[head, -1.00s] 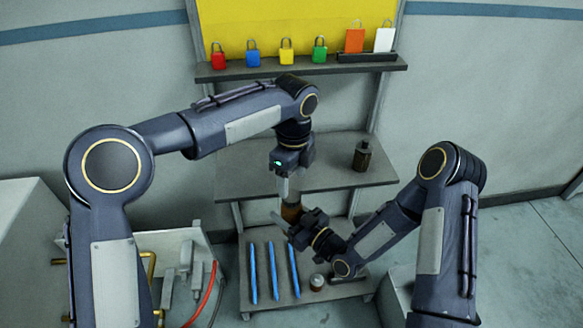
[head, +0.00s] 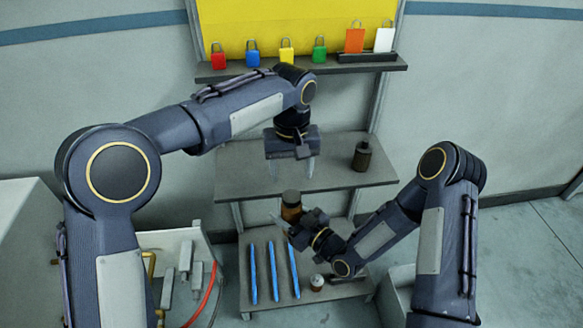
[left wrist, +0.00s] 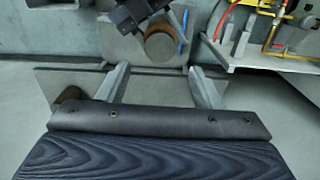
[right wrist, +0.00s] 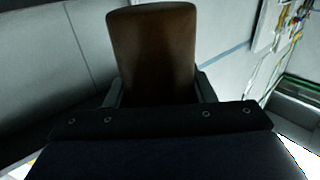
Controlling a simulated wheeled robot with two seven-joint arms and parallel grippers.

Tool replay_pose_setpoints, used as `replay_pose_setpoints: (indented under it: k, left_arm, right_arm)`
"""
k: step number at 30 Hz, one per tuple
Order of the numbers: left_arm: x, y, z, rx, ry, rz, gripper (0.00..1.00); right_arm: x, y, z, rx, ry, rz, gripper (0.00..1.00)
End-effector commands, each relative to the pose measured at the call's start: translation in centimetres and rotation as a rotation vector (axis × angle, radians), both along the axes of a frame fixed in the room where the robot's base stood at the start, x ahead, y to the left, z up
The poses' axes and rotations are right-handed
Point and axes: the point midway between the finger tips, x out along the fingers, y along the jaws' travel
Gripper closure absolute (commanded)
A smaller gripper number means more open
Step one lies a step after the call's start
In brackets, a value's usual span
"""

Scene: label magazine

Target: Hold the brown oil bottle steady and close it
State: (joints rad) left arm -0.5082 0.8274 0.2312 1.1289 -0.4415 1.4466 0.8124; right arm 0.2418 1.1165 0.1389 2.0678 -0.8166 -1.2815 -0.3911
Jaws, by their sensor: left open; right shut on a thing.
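The brown oil bottle (head: 291,211) is held in the air in front of the middle shelf. My right gripper (head: 283,222) is shut on the bottle's body; the bottle also fills the upper middle of the right wrist view (right wrist: 152,55). My left gripper (head: 291,172) is open and empty above the bottle, apart from the cap. How tightly the cap sits cannot be seen.
A dark bottle (head: 362,156) stands on the right of the middle shelf (head: 240,172). Several blue sticks (head: 272,270) and a small white-topped container (head: 316,282) are on the lower shelf. Coloured padlocks (head: 286,52) line the upper shelf.

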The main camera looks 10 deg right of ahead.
Motion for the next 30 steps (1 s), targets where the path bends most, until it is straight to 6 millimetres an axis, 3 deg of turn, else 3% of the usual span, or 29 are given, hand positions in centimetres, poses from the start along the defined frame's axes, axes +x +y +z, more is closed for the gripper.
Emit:
replay_pose_setpoints:
  k: [14, 24, 30]
  left_arm:
    - [0.0, 0.0, -0.6, 0.000, 0.001, 0.019, 0.41]
    - [0.0, 0.0, -5.6, 0.000, 0.003, 0.018, 0.41]
    - [0.0, 0.0, -7.5, 0.000, 0.001, 0.018, 0.41]
  right_arm:
    - [0.0, 0.0, 0.0, 0.001, -0.001, 0.000, 1.00]
    - [0.0, 0.0, 0.0, 0.001, -0.001, 0.000, 1.00]
    - [0.0, 0.0, 0.0, 0.001, -0.001, 0.000, 1.00]
